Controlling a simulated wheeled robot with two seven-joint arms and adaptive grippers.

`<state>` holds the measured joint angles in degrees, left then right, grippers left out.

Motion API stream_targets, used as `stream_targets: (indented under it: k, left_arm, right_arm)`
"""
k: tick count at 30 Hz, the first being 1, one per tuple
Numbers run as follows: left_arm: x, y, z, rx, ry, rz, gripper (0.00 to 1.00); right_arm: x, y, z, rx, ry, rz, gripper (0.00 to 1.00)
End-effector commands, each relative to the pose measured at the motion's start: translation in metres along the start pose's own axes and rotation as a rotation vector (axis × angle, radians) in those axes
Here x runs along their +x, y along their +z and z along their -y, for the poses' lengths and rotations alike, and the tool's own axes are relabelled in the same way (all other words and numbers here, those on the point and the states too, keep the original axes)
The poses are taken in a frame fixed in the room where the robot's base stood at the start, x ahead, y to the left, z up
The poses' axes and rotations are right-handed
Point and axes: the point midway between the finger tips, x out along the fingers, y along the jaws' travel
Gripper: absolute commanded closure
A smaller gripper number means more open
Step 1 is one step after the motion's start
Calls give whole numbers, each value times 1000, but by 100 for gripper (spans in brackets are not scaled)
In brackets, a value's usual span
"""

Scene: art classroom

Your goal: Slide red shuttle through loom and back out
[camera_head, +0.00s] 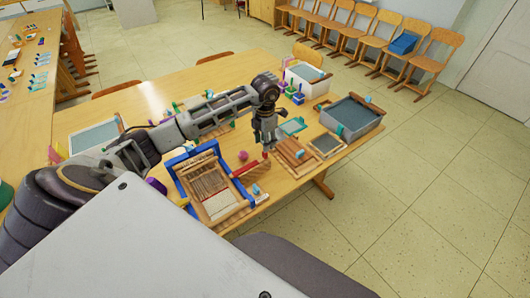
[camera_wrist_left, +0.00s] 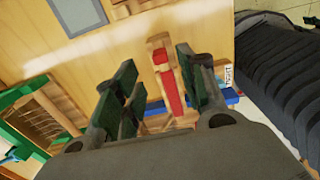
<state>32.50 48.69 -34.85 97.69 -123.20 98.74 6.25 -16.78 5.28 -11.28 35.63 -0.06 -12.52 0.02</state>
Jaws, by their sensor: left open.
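The loom (camera_head: 180,183), with a blue frame and pale threads, stands near the front edge of the table. The red shuttle (camera_head: 245,169) lies just right of the loom in the head view. My left gripper (camera_head: 266,148) is over the table, right of the loom and close to the shuttle. In the left wrist view, the open left gripper (camera_wrist_left: 157,78) has the red shuttle (camera_wrist_left: 169,88) showing between its fingers, nearer the right one. I cannot tell whether a finger touches it. My right gripper is not in view.
Wooden slatted pieces (camera_head: 292,153) and a dark-panelled frame (camera_head: 326,145) lie right of the gripper. A grey tub (camera_head: 347,134) and a white box (camera_head: 303,84) stand farther right and back. A pink ball (camera_head: 243,155) lies behind the shuttle.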

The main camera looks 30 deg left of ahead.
Motion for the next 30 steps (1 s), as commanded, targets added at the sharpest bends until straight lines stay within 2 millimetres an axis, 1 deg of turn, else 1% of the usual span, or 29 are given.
stream_targets:
  k: [1,6,12,15,21,29,30]
  left_arm:
    - [7,-1,1,-1,-2,-3,59]
    - [30,-1,1,0,-2,-3,59]
    - [54,-1,1,0,-1,-2,59]
    - [62,0,0,0,-1,-1,59]
    - [70,0,0,1,1,0,59]
    - [71,0,0,1,1,0,59]
    - [71,0,0,1,1,0,60]
  right_arm:
    - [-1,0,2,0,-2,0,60]
    - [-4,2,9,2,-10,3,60]
    - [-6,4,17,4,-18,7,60]
    - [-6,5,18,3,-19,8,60]
    - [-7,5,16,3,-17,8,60]
    - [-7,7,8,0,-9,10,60]
    - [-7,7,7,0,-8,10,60]
